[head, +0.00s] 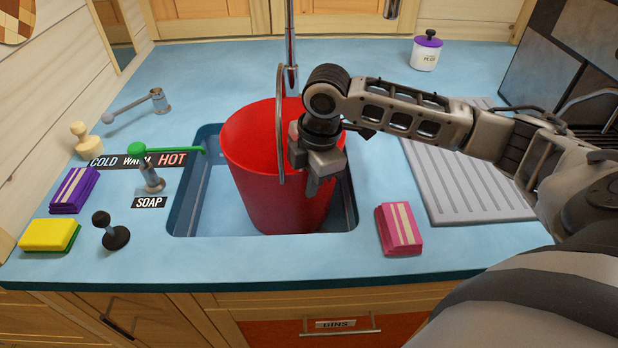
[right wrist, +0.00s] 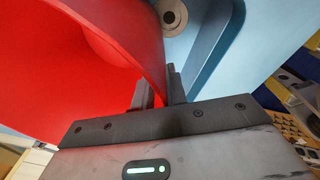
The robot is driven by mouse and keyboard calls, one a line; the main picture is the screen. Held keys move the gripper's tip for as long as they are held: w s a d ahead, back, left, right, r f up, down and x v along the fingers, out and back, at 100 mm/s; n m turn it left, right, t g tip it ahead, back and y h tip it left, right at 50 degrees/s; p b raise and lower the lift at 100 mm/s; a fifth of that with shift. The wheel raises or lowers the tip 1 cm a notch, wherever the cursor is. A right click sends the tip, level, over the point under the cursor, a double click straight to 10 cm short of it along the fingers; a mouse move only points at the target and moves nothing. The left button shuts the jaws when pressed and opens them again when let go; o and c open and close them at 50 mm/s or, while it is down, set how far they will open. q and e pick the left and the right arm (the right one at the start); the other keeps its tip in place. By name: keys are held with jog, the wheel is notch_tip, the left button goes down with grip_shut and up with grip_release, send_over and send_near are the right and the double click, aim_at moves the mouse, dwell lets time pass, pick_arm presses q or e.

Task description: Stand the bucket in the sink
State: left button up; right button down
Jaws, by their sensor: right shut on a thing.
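The red bucket (head: 255,160) is roughly upright over the sink basin (head: 208,205), its lower part inside the basin's outline. I cannot tell whether its base touches the sink floor. Its grey hoop handle (head: 281,120) stands up. My right gripper (head: 315,182) is shut on the bucket's wall at the right side of the rim. In the right wrist view the fingers (right wrist: 158,90) pinch the red wall (right wrist: 90,70), with the sink's drain (right wrist: 173,18) beyond. My left gripper is out of view.
Sponges (head: 73,190) and a black-knobbed dispenser (head: 110,232) sit at left. A pink sponge (head: 398,229) and grey drainboard (head: 460,180) lie right. A tall chrome tap (head: 291,45) rises behind.

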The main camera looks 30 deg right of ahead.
jog(key=c, duration=1.4)
grip_release()
jog(key=shift+c, duration=0.2)
notch_tip(320, 180, up, 12)
jog(key=s+d, duration=0.1)
jog(key=shift+s, duration=0.15)
